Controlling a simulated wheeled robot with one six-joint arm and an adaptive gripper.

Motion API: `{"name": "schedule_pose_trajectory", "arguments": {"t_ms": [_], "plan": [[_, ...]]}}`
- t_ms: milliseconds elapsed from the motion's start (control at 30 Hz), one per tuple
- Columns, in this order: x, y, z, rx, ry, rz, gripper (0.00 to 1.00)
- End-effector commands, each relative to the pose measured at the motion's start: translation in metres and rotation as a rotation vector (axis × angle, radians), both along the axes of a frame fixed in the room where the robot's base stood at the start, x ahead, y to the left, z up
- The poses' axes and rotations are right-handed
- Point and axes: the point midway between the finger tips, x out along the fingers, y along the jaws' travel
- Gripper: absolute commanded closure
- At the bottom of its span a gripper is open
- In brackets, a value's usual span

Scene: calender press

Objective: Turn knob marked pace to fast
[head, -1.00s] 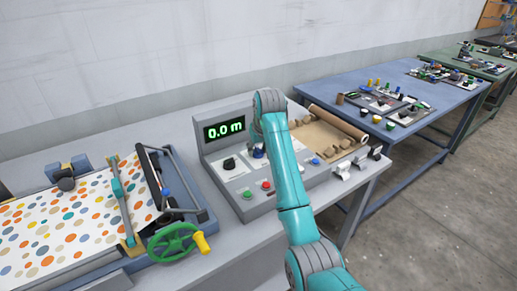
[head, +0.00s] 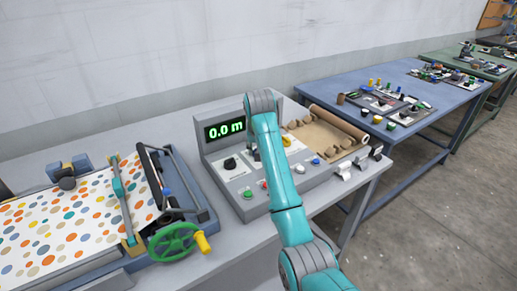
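The grey control panel (head: 255,209) stands on the table with a display (head: 224,129) reading 0.0 m. A black knob (head: 230,163) on a pale plate sits at its left. A yellow-topped control (head: 286,140) shows just right of my arm. A dark shape at the arm's left edge is partly covered, and I cannot tell what it is. The markings are too small to read, so I cannot tell which knob is marked pace. My teal arm crosses in front of the panel; my gripper is hidden behind it.
Green (head: 248,194) and red (head: 263,184) buttons sit on the panel's front slope, with a blue button (head: 316,161) to the right. A green handwheel (head: 173,242) and dotted sheet (head: 60,228) are at left. A brown paper roll (head: 338,122) lies behind the panel's right side.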

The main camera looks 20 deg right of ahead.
Motion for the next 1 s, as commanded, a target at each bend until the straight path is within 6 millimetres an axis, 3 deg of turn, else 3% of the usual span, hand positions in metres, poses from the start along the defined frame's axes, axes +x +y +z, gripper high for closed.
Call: {"name": "schedule_pose_trajectory", "arguments": {"t_ms": [67, 100, 200, 567, 1000], "plan": [[-0.001, 0.0, -0.001, 0.0, 0.003, 0.0, 0.93], [-0.001, 0.0, -0.001, 0.0, 0.003, 0.0, 0.53], [0.0, 0.0, -0.001, 0.0, 0.002, 0.0, 0.34], [-0.001, 0.0, 0.004, 0.0, 0.0, 0.001, 0.34], [-0.024, 0.006, 0.059, 0.001, 0.001, 0.001, 0.34]]}}
